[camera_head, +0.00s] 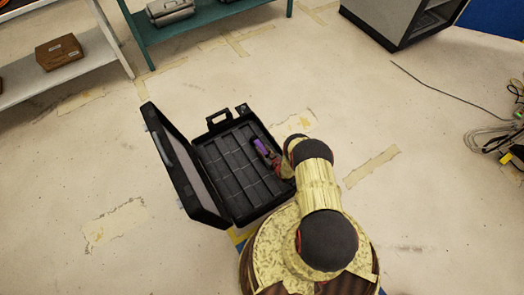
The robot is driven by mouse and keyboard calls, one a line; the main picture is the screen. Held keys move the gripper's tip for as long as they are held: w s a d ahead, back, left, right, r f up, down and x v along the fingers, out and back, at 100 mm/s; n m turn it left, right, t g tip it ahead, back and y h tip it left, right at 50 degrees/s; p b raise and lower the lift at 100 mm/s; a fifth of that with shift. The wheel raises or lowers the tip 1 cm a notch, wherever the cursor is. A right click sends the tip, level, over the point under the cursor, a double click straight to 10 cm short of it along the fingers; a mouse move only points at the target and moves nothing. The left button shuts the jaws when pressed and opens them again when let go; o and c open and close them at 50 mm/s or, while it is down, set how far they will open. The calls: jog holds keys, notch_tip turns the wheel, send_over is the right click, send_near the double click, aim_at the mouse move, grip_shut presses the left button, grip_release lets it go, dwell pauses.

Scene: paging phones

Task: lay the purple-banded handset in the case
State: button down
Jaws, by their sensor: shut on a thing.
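The open black case (228,198) lies on the floor in the middle, with its lid (180,168) raised on the left side. Its dark floor is divided into rows of compartments. The purple-banded handset (262,147) is over the right part of the case, near its far right corner. My gripper (272,157) is shut on the handset, and my own arm hides most of the gripper. I cannot tell whether the handset touches the case floor or hangs above it.
A teal shelf (215,14) with a grey case (170,12) stands at the back. A white shelf (95,55) with a brown box (59,52) is at the far left. A grey cabinet (385,25) and cables (490,140) are on the right. Open floor surrounds the case.

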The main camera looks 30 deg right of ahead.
jog(key=c, duration=1.5)
grip_release()
jog(key=shift+s+f, duration=0.1)
jog(key=shift+o, duration=0.2)
